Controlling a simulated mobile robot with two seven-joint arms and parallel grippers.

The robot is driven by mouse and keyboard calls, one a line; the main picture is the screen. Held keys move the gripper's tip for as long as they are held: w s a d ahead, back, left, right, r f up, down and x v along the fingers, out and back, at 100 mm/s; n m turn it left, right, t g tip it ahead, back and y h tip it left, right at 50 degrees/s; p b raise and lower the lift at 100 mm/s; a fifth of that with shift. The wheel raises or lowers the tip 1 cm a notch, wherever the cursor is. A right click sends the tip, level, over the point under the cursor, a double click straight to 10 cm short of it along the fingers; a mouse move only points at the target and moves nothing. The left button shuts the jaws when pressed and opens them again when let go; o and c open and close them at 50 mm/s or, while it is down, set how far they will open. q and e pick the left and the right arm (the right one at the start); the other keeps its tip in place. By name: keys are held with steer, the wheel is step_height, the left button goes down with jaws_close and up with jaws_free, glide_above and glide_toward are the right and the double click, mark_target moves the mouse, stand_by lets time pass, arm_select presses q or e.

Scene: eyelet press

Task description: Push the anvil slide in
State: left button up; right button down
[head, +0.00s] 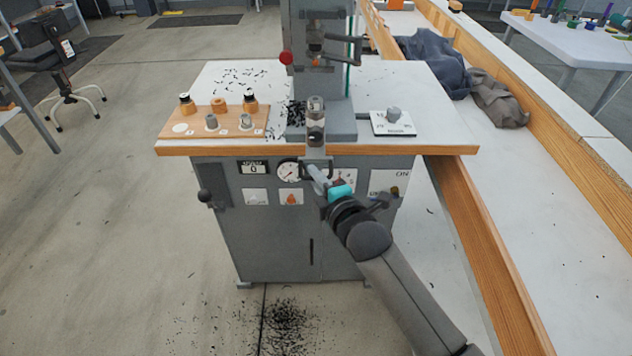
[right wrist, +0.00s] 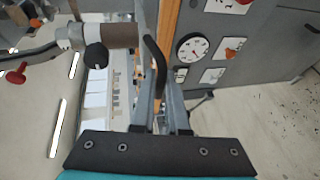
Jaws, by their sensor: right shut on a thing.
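The anvil slide (head: 316,150) is a grey bar with a cylindrical anvil (head: 316,130) standing on it. It sticks out from the press base over the table's front edge. A black bow handle (head: 331,166) is at its front end. My right gripper (head: 317,174) is at the handle, in front of the table edge, and is shut on it. In the right wrist view the black handle (right wrist: 157,62) passes between the two grey fingers (right wrist: 160,90). The fingertips are partly hidden by the handle. My left gripper is not in view.
A wooden board (head: 212,129) with dies and spools lies left of the slide. Black scraps lie around the press base (head: 340,119). A gauge (head: 289,172) is on the cabinet front.

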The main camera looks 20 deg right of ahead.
mark_target(316, 146)
steer(key=w, duration=0.2)
steer(key=w+d, duration=0.1)
steer(key=w, duration=0.1)
steer(key=w+d+b, duration=0.1)
steer(key=w, duration=0.2)
steer(key=shift+f, duration=0.1)
steer(key=w, duration=0.2)
steer(key=shift+w+d+b, duration=0.3)
steer(key=shift+d+b, duration=0.05)
steer(key=shift+b, duration=0.05)
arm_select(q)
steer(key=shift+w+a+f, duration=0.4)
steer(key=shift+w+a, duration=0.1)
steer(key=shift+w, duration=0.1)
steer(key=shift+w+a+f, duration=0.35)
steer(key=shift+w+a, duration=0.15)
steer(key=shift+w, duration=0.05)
arm_select(e)
steer(key=shift+w+r, duration=0.1)
steer(key=shift+r, duration=0.1)
steer(key=c, duration=1.1)
jaws_free()
steer(key=shift+w+f, duration=0.1)
steer(key=shift+w, duration=0.05)
steer(key=shift+o, duration=0.9)
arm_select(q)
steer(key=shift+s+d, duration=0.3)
